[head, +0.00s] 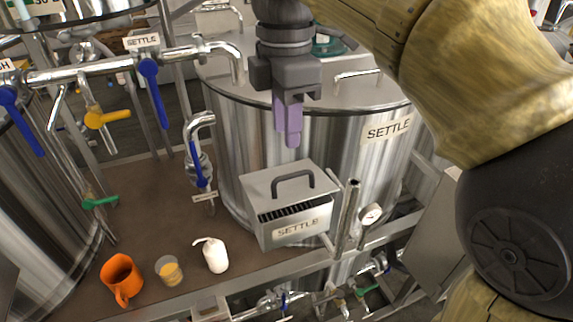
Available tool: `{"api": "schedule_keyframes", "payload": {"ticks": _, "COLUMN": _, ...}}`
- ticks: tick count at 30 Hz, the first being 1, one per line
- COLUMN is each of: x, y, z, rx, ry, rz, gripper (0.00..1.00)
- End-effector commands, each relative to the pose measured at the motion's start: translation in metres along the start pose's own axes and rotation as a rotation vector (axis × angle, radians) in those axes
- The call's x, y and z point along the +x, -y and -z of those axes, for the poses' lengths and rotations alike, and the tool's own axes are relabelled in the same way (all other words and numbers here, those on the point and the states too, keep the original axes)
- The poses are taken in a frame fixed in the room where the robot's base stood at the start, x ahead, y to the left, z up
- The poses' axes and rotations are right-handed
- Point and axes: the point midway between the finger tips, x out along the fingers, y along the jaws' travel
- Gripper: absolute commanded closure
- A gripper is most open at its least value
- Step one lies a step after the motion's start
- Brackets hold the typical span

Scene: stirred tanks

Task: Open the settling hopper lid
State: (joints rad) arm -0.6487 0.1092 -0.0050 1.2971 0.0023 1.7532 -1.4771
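The settling hopper (279,234) is a grey metal box labelled SETTLE, standing in front of the large steel tank at the centre of the head view. Its lid (265,187) is a flat grey plate on top with a dark arched handle (293,180). A dark slatted opening shows under the lid's front edge. My gripper (289,140), with purple fingertips pointing down, hangs above and behind the handle in the picture, apart from it. The fingers overlap from this side, so whether there is a gap between them cannot be seen.
The large SETTLE tank (235,130) stands behind. Pipes with blue (153,92) and yellow (108,117) valve levers are at left. An orange mug (121,279), a cup (169,270) and a white bottle (215,255) stand left of the hopper. A gauge (371,214) and upright pipe are close at right.

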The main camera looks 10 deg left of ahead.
Motion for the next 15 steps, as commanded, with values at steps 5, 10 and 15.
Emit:
{"api": "schedule_keyframes", "payload": {"ticks": 5, "x": 0.025, "y": 0.001, "z": 0.000, "rx": 0.000, "ry": 0.000, "rz": 0.003, "gripper": 0.70}}
{"api": "schedule_keyframes", "payload": {"ticks": 10, "x": 0.048, "y": 0.001, "z": 0.000, "rx": -0.001, "ry": 0.000, "rz": 0.003, "gripper": 0.70}}
{"api": "schedule_keyframes", "payload": {"ticks": 15, "x": 0.069, "y": 0.001, "z": 0.000, "rx": 0.000, "ry": 0.000, "rz": 0.003, "gripper": 0.70}}
